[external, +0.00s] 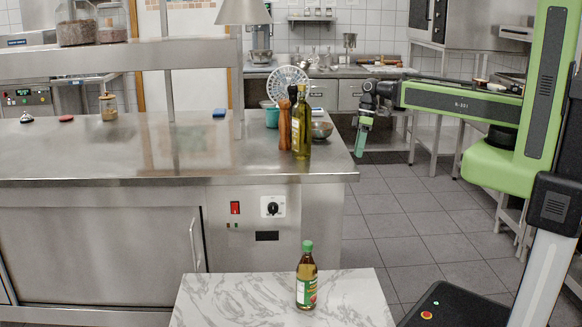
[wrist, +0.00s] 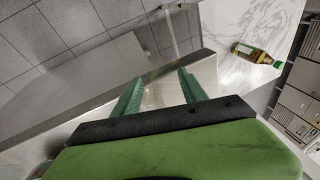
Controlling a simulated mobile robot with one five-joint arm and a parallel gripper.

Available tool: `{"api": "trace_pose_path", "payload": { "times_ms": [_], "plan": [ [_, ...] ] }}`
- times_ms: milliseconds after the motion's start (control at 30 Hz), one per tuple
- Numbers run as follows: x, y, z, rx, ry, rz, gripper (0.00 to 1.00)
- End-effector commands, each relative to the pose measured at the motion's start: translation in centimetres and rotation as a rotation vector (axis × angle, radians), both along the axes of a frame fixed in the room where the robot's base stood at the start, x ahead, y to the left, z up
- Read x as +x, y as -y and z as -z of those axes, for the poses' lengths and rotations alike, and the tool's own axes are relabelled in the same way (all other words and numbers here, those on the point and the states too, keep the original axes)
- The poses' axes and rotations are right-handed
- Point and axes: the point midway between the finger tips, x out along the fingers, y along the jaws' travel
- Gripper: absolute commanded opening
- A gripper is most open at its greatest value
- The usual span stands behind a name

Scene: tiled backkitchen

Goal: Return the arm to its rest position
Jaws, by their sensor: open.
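My green arm reaches to the left from its column at the right of the external view. My gripper (external: 361,141) hangs at its end, pointing down, just off the right end of the steel counter. In the wrist view my gripper (wrist: 158,90) shows two green fingers spread apart with nothing between them. A bottle with a green cap and green label (external: 307,278) stands upright on a marble-topped table (external: 215,300), well below and apart from my gripper. The bottle also shows in the wrist view (wrist: 257,54), at the upper right.
Open tiled floor (external: 410,215) lies below my arm.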

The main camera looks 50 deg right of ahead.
Motion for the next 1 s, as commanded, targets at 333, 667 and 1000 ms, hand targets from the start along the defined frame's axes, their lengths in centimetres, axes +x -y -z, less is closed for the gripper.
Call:
{"api": "trace_pose_path", "payload": {
  "times_ms": [333, 667, 1000],
  "plan": [
    [0.0, 6.5, 17.8, -0.171, -0.072, 0.302, 0.50],
    [0.3, 9.3, 25.4, -0.245, -0.085, 0.518, 0.50],
    [0.4, 11.0, 30.2, -0.284, -0.087, 0.642, 0.50]
  ]
}}
